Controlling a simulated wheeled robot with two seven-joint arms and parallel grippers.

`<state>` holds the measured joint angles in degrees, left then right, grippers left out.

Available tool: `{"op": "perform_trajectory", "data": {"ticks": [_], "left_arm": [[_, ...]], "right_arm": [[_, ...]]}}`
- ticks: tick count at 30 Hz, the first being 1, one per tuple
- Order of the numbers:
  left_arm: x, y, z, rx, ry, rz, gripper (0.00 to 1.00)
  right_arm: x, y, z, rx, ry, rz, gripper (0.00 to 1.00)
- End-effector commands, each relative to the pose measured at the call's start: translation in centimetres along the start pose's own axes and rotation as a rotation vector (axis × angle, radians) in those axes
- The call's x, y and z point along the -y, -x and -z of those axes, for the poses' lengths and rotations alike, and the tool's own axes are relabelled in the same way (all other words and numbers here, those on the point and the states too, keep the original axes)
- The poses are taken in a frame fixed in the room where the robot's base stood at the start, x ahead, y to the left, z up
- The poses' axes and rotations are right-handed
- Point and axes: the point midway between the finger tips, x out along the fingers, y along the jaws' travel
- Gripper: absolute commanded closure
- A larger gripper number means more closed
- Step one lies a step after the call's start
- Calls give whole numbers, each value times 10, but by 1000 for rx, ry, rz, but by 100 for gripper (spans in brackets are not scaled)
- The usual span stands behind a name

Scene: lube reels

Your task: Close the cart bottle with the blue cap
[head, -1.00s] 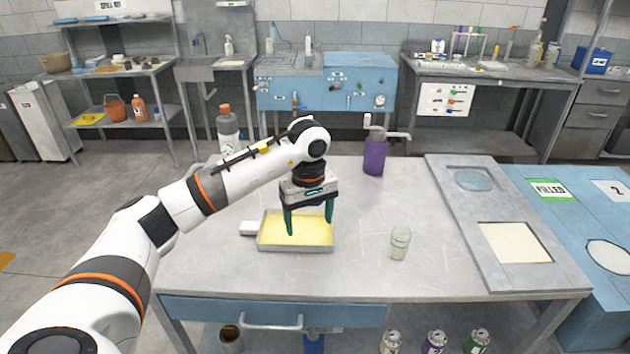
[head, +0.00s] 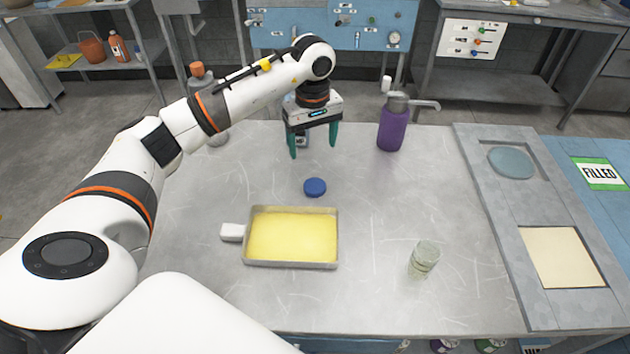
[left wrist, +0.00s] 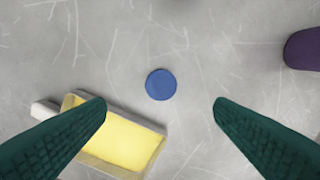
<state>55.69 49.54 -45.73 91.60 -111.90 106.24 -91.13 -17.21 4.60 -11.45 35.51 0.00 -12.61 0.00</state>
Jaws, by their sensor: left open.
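The blue cap (head: 315,187) lies flat on the grey table, behind the yellow tray. It also shows in the left wrist view (left wrist: 161,84), centred just beyond the gap between my fingers. My left gripper (head: 313,150) is open and empty, fingers pointing down, above the table. Its green fingers also flank the lower part of the left wrist view (left wrist: 159,102). A small labelled object (head: 302,140) shows partly between the fingers in the head view; I cannot tell what it is. No bottle is clearly identifiable as the cart bottle. My right gripper is not in view.
A tray of yellow liquid (head: 290,237) lies in front of the cap. A purple pump bottle (head: 392,125) stands to the right, a clear glass jar (head: 424,258) front right. An orange-capped bottle (head: 198,80) is partly behind my left arm.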

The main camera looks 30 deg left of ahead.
Motion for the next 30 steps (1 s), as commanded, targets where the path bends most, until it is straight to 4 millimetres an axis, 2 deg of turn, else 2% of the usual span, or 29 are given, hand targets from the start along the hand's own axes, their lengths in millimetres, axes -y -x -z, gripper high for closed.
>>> {"op": "perform_trajectory", "data": {"ticks": [5,15,18,30], "left_arm": [[0,-4,0,-2,0,-2,23],[0,-57,1,-3,1,-2,23],[0,-66,0,-1,0,-1,23],[0,-71,1,-2,1,-1,23]], "right_arm": [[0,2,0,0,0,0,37],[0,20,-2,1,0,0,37],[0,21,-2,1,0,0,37],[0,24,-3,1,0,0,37]]}}
